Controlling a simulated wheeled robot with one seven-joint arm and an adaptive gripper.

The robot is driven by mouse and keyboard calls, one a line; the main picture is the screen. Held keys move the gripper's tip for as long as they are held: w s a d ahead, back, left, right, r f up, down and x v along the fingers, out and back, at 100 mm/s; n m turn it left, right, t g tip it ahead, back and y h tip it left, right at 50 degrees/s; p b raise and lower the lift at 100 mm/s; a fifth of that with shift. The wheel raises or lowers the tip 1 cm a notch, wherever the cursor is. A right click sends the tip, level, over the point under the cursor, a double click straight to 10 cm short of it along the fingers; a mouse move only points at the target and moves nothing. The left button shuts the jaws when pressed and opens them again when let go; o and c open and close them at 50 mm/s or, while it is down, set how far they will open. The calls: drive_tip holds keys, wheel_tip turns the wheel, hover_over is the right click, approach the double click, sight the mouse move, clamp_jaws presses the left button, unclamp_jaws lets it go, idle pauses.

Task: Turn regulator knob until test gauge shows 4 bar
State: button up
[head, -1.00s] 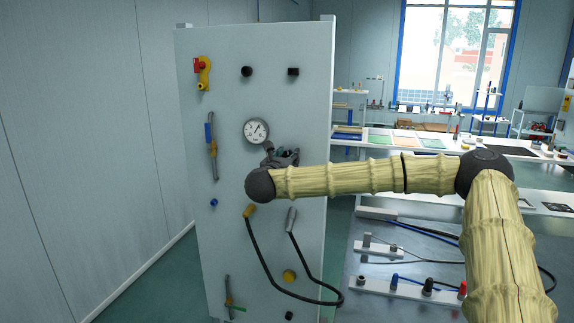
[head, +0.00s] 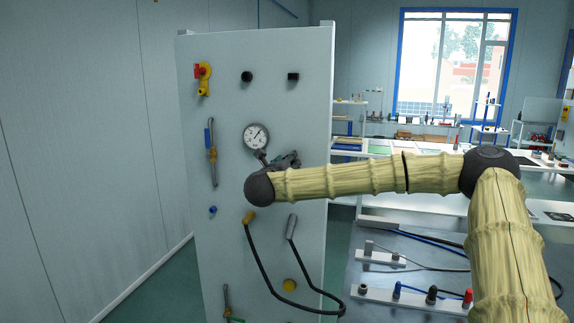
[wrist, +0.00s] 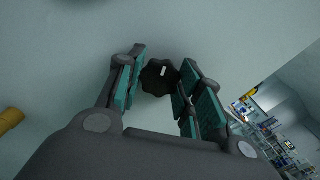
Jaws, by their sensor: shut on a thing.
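The test gauge (head: 256,137) is a round white dial on the upright panel in the head view. Its dark needle points to the upper right; the scale is too small to read. The regulator knob (wrist: 156,80) is black and lobed, with a small white mark near its upper right, in the wrist view. My gripper (wrist: 161,84) is shut on the knob, one teal-padded finger on each side of it. In the head view my gripper (head: 285,160) is just below and right of the gauge, and my arm hides the knob.
The light panel (head: 263,105) also carries a yellow valve with a red part (head: 203,78), two black knobs and a black hose (head: 262,275) hanging below my wrist. A grey bench (head: 400,225) with cables and fittings stands at the right.

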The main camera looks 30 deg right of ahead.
drive_tip(key=shift+f, duration=0.15)
drive_tip(key=o, duration=1)
drive_tip(key=shift+o, duration=0.2)
drive_tip(key=v, duration=1.2)
drive_tip(key=shift+s+d, duration=0.1)
